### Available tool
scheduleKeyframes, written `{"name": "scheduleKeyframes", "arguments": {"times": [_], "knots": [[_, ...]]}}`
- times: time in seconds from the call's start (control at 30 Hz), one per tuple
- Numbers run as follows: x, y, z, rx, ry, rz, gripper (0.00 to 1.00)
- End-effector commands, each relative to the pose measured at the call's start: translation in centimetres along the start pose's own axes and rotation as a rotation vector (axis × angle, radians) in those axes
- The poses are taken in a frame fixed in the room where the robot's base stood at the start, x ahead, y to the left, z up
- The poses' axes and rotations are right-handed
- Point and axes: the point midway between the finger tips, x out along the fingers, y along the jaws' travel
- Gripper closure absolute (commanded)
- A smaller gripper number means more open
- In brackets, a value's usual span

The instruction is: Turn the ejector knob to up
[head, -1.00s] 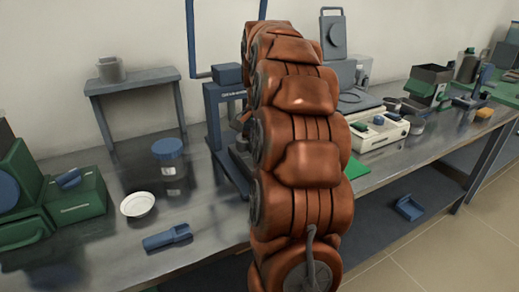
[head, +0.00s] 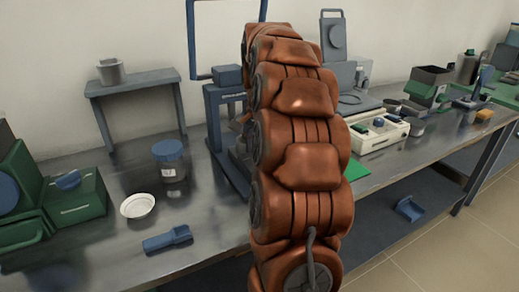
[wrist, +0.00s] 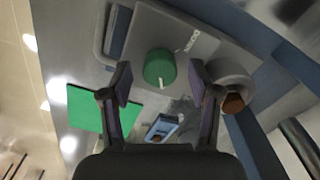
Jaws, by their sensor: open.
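A round green knob (wrist: 160,66) sits on a grey plate (wrist: 150,25) in the wrist view. I take it for the ejector knob. A short pale mark shows on its near edge, and small pale lettering is on the plate beside it. My gripper (wrist: 160,84) is open, with one finger on each side of the knob. Gaps show between the fingers and the knob, and I cannot tell whether the tips are level with it. In the head view my own arm hides the gripper and the knob.
A grey cylinder with an orange-brown end (wrist: 233,90) stands close by the right finger. A green mat (wrist: 103,108) and a small blue part (wrist: 162,128) lie nearby. A blue frame (head: 222,120), a jar (head: 170,160) and a white dish (head: 138,205) stand on the bench.

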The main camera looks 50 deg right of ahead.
Motion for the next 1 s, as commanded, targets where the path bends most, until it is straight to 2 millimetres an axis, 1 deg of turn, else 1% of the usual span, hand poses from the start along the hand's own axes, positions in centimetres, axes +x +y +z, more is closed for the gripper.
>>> {"name": "scheduleKeyframes", "arguments": {"times": [0.17,0.27,0.63,0.83,1.0], "knots": [[-0.2,0.0,0.0,0.000,0.001,0.000,0.38],[-0.8,-0.1,-0.1,0.000,0.002,-0.002,0.38],[-5.3,-0.1,-0.1,0.000,0.004,-0.004,0.38],[-6.8,-0.1,0.0,0.000,0.002,-0.001,0.38],[-7.4,-0.1,0.0,0.000,0.002,-0.001,0.38]]}}
